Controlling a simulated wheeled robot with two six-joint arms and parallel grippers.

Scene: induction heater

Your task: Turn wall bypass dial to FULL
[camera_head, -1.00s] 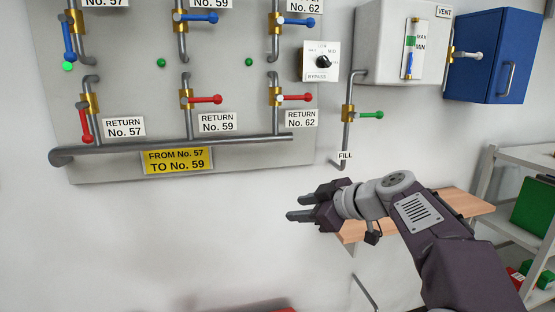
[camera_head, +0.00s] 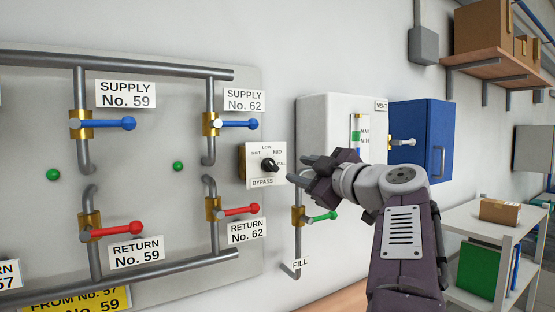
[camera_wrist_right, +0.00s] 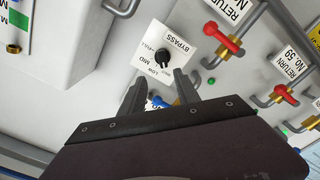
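The bypass dial is a black round knob (camera_head: 270,165) on a white wall plate marked BYPASS (camera_head: 264,183), with LOW, MID and FULL around it. It also shows in the right wrist view (camera_wrist_right: 162,59), upside down. I cannot tell which mark the knob points at. My right gripper (camera_head: 303,168) is just right of the plate in the head view. In the right wrist view the gripper (camera_wrist_right: 160,88) has its two fingers apart with nothing between them; the knob lies beyond the fingertips, not touched. My left gripper is out of view.
A white tank (camera_head: 325,115) and a blue cabinet (camera_head: 420,135) hang right of the dial. A green-handled fill valve (camera_head: 322,216) sits below my gripper. Red return handles (camera_head: 240,210) and blue supply handles (camera_head: 238,124) stick out at left. A shelf (camera_head: 470,218) stands at right.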

